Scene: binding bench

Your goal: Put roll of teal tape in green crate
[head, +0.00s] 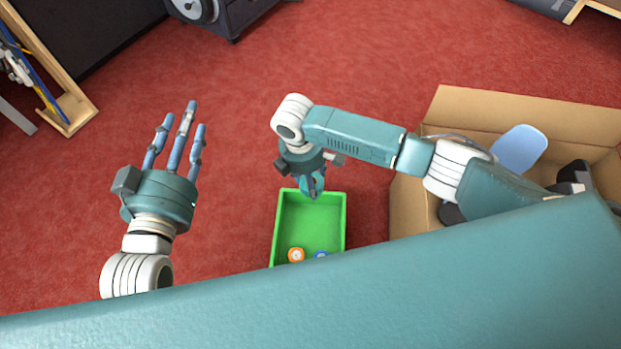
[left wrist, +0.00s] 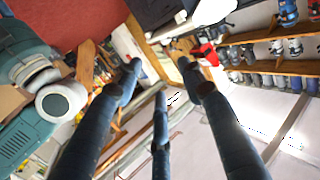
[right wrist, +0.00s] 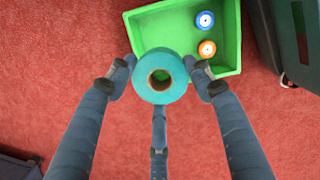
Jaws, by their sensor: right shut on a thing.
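The roll of teal tape (right wrist: 147,90) is between the fingertips of my right gripper (right wrist: 160,68) in the right wrist view, its round face and brown core toward the camera. My right gripper (head: 313,185) is shut on it and points down by the far edge of the green crate. The green crate (head: 342,215) stands on the red floor, its near part hidden by my own body; it also shows in the right wrist view (right wrist: 152,32). In that view the roll overlaps the crate's rim. My left gripper (head: 182,120) is open and empty, fingers spread, left of the crate.
An orange roll (head: 296,255) and a blue roll (head: 321,254) lie in the crate. A large cardboard box (head: 405,205) with things in it stands right of the crate. Red floor is clear left of the crate and beyond it.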

